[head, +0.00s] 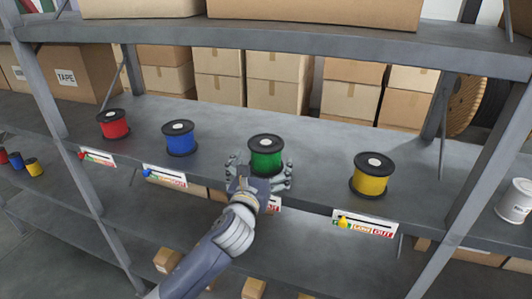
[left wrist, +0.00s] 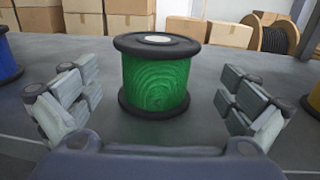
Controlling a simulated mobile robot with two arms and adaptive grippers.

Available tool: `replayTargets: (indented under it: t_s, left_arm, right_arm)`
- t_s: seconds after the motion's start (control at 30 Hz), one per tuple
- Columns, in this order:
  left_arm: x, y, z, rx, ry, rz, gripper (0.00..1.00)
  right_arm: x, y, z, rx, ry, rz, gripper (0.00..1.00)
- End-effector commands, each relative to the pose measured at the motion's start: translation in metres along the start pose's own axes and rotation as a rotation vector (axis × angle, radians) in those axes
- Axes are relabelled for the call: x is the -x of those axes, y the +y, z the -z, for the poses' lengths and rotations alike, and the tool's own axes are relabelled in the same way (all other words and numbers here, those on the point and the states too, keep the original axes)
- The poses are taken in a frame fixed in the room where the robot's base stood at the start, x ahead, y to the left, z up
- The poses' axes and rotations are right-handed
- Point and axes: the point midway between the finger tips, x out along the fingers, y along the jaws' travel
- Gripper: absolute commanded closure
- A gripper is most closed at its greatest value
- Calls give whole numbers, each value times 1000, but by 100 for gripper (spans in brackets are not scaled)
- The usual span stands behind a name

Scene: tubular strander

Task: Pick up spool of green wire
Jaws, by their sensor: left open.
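The spool of green wire (head: 266,156) stands upright on the grey shelf, with black flanges at top and bottom. My left gripper (head: 262,176) is at the shelf's front edge, right in front of the green spool. In the left wrist view the green spool (left wrist: 156,80) is centred between the spread fingers of the open left gripper (left wrist: 158,100). The fingers are apart from the spool on both sides. My right gripper is not in view.
On the same shelf (head: 315,165) stand a red spool (head: 113,125), a blue spool (head: 180,139) and a yellow spool (head: 369,176). Labels run along the front edge. Cardboard boxes (head: 270,80) stand behind. An upper shelf (head: 300,36) hangs above.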

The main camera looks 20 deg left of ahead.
Motion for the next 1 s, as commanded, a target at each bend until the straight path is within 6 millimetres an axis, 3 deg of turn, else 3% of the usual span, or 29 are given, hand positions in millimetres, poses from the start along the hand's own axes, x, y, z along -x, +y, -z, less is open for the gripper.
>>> replayTargets:
  t_s: [0.13,0.4,0.73,0.77,1.0]
  left_arm:
    - [-12,2,-3,1,0,-2,0]
    - [-47,5,-3,1,1,-1,0]
    - [-53,5,-2,0,0,0,0]
    - [-53,5,-2,0,0,0,2]
    - [-52,5,-2,0,0,0,57]
  right_arm:
    - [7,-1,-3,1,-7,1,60]
    - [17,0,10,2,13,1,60]
    - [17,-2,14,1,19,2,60]
    - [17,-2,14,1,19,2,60]
    - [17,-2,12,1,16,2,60]
